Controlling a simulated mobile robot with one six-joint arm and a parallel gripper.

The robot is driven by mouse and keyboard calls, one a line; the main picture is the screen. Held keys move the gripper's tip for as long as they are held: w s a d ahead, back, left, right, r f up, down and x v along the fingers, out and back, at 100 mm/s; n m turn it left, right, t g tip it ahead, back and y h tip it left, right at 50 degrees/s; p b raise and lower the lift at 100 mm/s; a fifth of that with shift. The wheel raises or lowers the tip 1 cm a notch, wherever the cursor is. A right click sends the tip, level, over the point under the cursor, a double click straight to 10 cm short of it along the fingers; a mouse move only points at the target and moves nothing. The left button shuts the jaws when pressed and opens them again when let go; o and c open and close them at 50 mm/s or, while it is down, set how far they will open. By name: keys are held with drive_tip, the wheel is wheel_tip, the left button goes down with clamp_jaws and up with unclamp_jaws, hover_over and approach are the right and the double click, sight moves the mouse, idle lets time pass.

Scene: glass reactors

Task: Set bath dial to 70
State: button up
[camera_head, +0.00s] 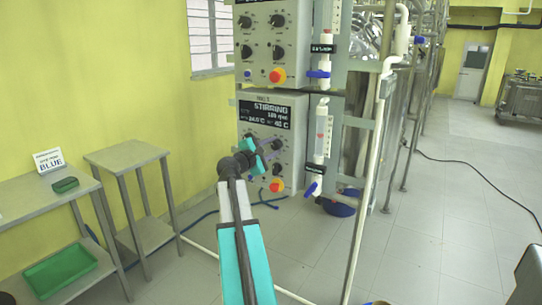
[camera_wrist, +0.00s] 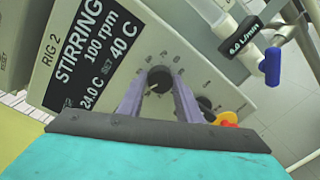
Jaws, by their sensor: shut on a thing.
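The RIG 2 control box (camera_head: 286,160) stands ahead, and its front panel (camera_wrist: 125,75) fills much of the wrist view. The gripper is shut on this dial, one finger on each side. The dial's marks are too small to read, and the fingers cover part of its surroundings.
A second black dial (camera_wrist: 205,103) and an orange-red button (camera_wrist: 226,118) sit close below the held dial. A flowmeter (camera_head: 321,135) with a blue valve handle (camera_head: 312,188) stands right of the box. Another control box (camera_head: 262,45) is above. Small tables stand at left.

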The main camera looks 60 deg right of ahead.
drive_tip(key=m+b, duration=0.6)
drive_tip(key=shift+d, duration=0.1)
drive_tip(key=m+t+b, duration=0.1)
drive_tip(key=m+b, duration=0.4)
drive_tip(key=b, duration=0.1)
drive_tip(key=shift+f, duration=0.1)
drive_tip(key=m+b, duration=0.6)
drive_tip(key=b, duration=0.1)
drive_tip(key=shift+m+h, duration=0.3)
drive_tip(key=m+b, duration=0.3)
drive_tip(key=shift+m+b, duration=1.2)
drive_tip(key=shift+m, duration=0.1)
drive_tip(key=o, duration=1)
drive_tip(key=shift+o, duration=0.2)
